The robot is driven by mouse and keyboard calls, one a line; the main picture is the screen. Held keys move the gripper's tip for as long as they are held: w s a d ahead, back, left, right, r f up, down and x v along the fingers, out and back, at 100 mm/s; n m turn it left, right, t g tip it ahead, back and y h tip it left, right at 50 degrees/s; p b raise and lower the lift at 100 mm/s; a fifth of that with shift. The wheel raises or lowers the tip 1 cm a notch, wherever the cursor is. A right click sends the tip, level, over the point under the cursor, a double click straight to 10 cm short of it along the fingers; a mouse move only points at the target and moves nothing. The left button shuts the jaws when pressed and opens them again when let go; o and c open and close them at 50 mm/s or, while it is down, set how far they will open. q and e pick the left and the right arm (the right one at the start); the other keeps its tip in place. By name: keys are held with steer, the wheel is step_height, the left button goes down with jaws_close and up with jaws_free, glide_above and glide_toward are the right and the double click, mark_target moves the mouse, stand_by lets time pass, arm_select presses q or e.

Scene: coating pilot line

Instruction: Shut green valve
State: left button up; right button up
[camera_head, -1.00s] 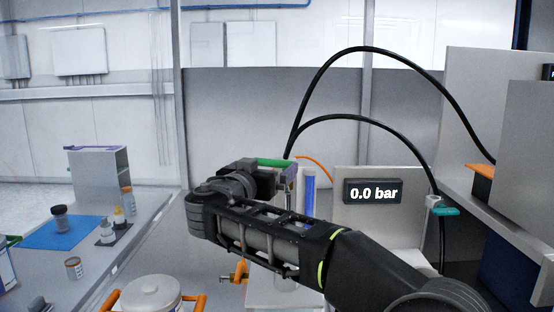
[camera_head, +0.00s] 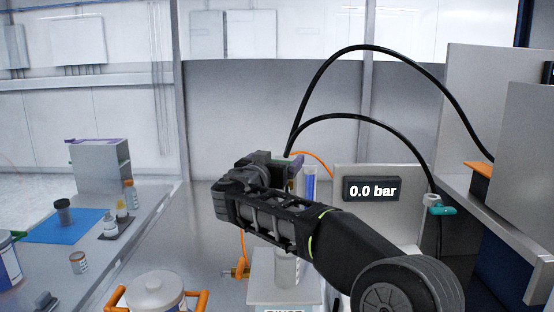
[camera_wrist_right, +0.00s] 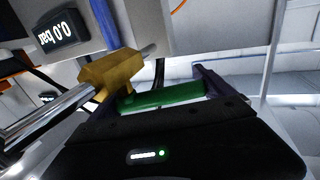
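The green valve's handle (camera_wrist_right: 165,97) shows in the right wrist view, joined to a brass valve body (camera_wrist_right: 112,72) on a metal pipe. The handle points away from the pipe at an angle. My right gripper (camera_wrist_right: 160,84) is open, with one dark finger near the brass body and the other near the handle's free end. The handle lies lengthwise between them; I cannot tell if either touches it. In the head view my right gripper (camera_head: 291,167) is at the valve and hides most of it. My left gripper is not in view.
A display (camera_head: 371,190) reads 0.0 bar. A teal handle (camera_head: 441,211) is to its right. Black hoses (camera_head: 362,48) arch above. Bottles and a blue mat (camera_head: 65,226) are left.

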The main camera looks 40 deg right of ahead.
steer(key=c, duration=1.5)
steer(key=n+t+y+b, duration=0.1)
steer(key=b, duration=0.2)
steer(key=a+n+t+y+b, duration=0.1)
steer(key=t+b, duration=0.1)
steer(key=b, duration=0.2)
steer(key=n+t+y+b, duration=0.1)
steer(key=n+y+b, duration=0.1)
steer(key=b, duration=0.1)
steer(key=shift+a+t, duration=0.3)
steer(key=shift+t, duration=0.1)
steer(key=o, duration=1.8)
